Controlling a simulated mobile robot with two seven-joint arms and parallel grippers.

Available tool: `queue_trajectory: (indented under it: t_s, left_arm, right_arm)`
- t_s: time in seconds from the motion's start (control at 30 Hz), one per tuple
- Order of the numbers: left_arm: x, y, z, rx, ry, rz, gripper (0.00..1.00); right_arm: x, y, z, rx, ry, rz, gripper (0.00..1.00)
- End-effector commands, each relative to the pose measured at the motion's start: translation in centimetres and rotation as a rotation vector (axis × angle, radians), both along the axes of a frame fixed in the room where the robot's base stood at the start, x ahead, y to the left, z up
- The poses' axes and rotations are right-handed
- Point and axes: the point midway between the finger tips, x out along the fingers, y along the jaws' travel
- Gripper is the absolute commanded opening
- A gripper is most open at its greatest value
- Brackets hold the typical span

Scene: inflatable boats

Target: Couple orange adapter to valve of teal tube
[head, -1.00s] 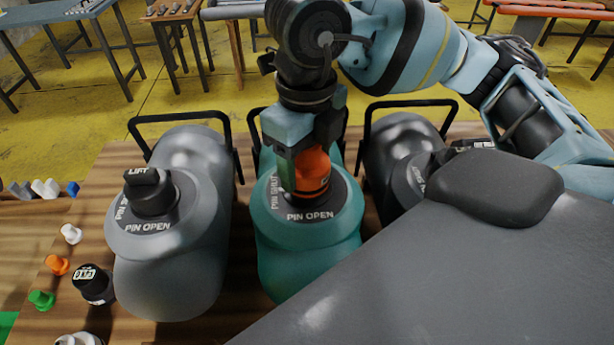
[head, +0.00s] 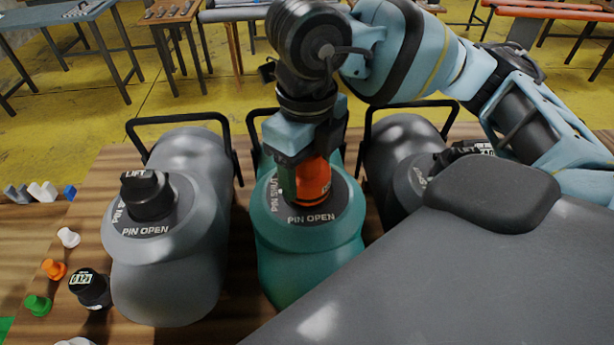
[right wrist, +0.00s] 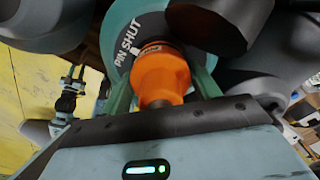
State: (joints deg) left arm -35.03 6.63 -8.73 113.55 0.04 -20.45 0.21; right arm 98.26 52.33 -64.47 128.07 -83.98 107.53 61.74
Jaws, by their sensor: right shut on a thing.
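The teal tube (head: 305,270) stands in the middle of the head view, its round label reading PIN OPEN and PIN SHUT. My right gripper (head: 302,190) comes down from above and is shut on the orange adapter (head: 316,180). The adapter is upright over the valve in the middle of the label, and hides most of that valve. In the right wrist view the adapter (right wrist: 160,75) sits between the green fingers, its wide end at the dark valve; whether it is fully seated I cannot tell. A small dark pronged shape, probably my left gripper (right wrist: 72,78), shows at the left there.
Grey tubes with black valves stand left (head: 170,270) and right (head: 400,150) of the teal one. A large grey surface (head: 460,280) fills the lower right. Small coloured adapters, including another orange one (head: 54,269), and a black gauge (head: 90,288) lie on the wooden table at left.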

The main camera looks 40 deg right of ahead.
Motion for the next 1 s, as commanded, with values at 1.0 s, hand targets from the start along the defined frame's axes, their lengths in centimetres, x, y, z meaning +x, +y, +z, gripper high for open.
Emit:
queue_trajectory:
  t_s: [1.0]
  left_arm:
    - [2.1, 0.0, 2.7, 0.000, -0.058, 0.000, 0.36]
  right_arm:
    - [0.0, 0.0, 0.0, 0.001, -0.004, -0.332, 0.37]
